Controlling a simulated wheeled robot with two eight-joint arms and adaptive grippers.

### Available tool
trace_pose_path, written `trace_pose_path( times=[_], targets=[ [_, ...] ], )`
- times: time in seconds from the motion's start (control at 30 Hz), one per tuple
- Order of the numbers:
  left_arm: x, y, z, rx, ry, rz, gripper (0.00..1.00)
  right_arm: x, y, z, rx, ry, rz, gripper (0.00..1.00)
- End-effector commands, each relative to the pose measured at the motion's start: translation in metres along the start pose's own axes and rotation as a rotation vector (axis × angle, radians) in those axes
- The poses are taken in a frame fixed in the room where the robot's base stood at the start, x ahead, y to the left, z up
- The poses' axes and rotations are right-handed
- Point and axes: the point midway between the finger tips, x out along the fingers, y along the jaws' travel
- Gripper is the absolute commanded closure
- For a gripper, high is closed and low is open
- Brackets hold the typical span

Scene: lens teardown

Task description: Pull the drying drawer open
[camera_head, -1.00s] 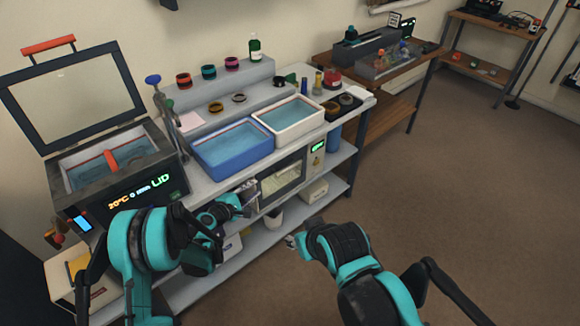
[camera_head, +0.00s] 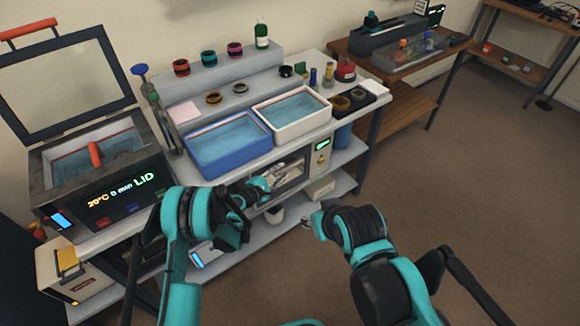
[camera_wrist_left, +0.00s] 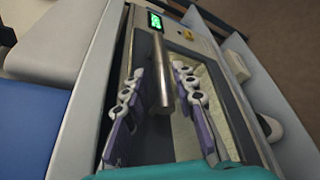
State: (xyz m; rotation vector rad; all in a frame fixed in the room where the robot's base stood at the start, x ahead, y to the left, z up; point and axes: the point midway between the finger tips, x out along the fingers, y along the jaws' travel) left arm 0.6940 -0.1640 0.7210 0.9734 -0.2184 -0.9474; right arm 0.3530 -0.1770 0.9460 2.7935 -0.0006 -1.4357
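The drying drawer (camera_head: 323,158) is built in under the white bench, with a lit green display and a pale window in its front. In the left wrist view its front (camera_wrist_left: 187,50) fills the middle, and a grey metal bar handle (camera_wrist_left: 161,78) stands out from it. The drawer looks closed. My left gripper (camera_head: 262,186) is at the drawer front. In the left wrist view its fingers (camera_wrist_left: 159,76) are apart, one on each side of the handle, with gaps showing. My right gripper (camera_head: 316,226) hangs over the floor in front of the bench; its fingers are too small to read.
A blue tub (camera_head: 228,166) and a white tub (camera_head: 292,134) of liquid stand on the bench above the drawer. An ultrasonic-style bath (camera_head: 120,202) with a raised lid is at the left. A lower shelf (camera_head: 345,186) runs under the drawer. The floor at the right is clear.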

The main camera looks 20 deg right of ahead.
Motion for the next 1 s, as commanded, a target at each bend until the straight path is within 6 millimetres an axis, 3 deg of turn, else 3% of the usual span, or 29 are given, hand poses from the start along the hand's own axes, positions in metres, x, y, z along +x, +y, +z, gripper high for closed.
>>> trace_pose_path(
  times=[0.1,0.3,0.67,0.77,1.0],
  targets=[
    [0.022,-0.003,-0.001,0.001,-0.002,-0.002,0.73,0.008,0.0,0.006,0.0,0.0,0.0,0.6],
    [0.046,-0.002,-0.001,0.0,-0.001,-0.001,0.73,0.014,0.0,0.01,0.0,0.0,0.0,0.6],
    [0.052,0.0,0.0,0.001,0.0,0.0,0.73,0.014,0.0,0.01,0.0,0.0,0.0,0.6],
    [0.052,0.0,0.0,0.001,0.0,0.0,0.99,0.014,0.0,0.01,0.0,0.0,0.0,0.6],
    [0.052,-0.001,0.001,0.001,0.0,-0.001,1.0,0.014,0.0,0.01,0.0,0.0,0.0,0.6]
  ],
)
